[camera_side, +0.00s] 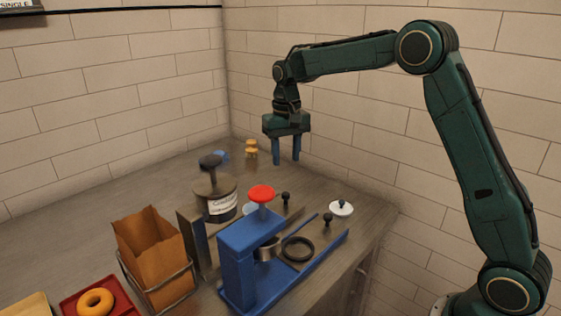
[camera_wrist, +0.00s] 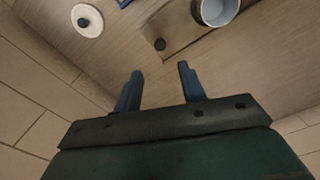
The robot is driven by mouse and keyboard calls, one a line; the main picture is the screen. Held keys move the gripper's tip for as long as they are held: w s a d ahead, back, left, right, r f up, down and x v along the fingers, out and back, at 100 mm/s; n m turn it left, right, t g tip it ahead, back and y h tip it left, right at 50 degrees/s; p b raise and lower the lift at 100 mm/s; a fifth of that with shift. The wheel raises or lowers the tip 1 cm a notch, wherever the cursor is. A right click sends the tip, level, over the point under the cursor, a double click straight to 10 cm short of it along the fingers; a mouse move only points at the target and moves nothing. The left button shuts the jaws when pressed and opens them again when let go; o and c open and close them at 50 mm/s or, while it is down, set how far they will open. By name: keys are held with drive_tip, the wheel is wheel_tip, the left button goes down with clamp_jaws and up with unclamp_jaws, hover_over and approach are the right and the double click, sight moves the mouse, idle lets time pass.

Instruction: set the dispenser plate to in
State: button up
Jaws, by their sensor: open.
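The blue dispenser (camera_side: 238,262) with a red knob (camera_side: 262,194) on top stands at the front middle of the counter in the side view. Blue rails run to its right, with a dark ring (camera_side: 298,249) between them and a black knob (camera_side: 328,219) near their far end. I cannot tell for sure which part is the plate or how it is set. My gripper (camera_side: 286,162) is open and empty, pointing down above the back of the counter, apart from everything. In the wrist view my gripper (camera_wrist: 160,72) has bare counter between its fingers.
A labelled pot (camera_side: 218,207) stands behind the dispenser. A white lid (camera_side: 341,208) lies to the right; a white lid shows in the wrist view (camera_wrist: 88,20), near a black knob (camera_wrist: 160,45) and a pale blue cup (camera_wrist: 218,10). A paper bag (camera_side: 152,247) and a bagel (camera_side: 96,301) are front left.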

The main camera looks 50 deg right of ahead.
sight(285, 193)
wheel_tip(285, 193, down, 12)
drive_tip(key=shift+f, duration=0.25)
idle(0.4)
drive_tip(key=shift+c, duration=0.2)
clamp_jaws()
